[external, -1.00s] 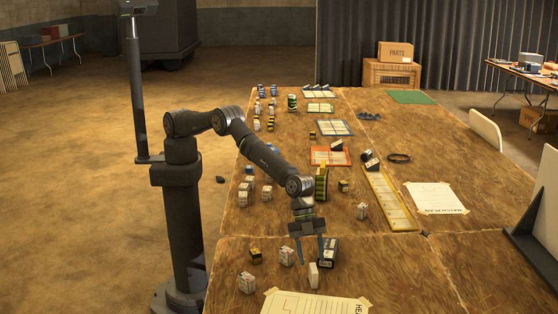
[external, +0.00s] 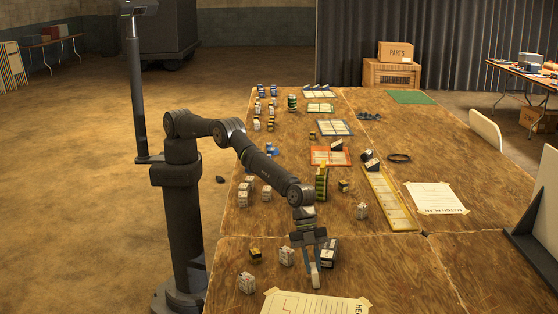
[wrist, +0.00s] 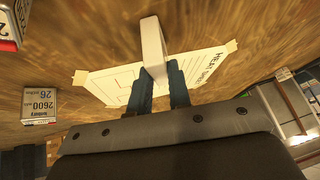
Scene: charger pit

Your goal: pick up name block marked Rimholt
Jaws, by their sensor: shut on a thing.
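My gripper (external: 314,272) is shut on a slim white block (external: 315,281) near the front of the table. In the wrist view the gripper (wrist: 163,80) pinches this block (wrist: 153,45) between its two dark fingertips. No writing shows on the visible faces of the block, so I cannot read a name on it. I cannot tell whether it touches the table. No Rimholt marking is readable anywhere in these views.
A taped paper sheet (external: 318,304) lies at the front edge. A yellow tray (external: 389,200) lies farther back.

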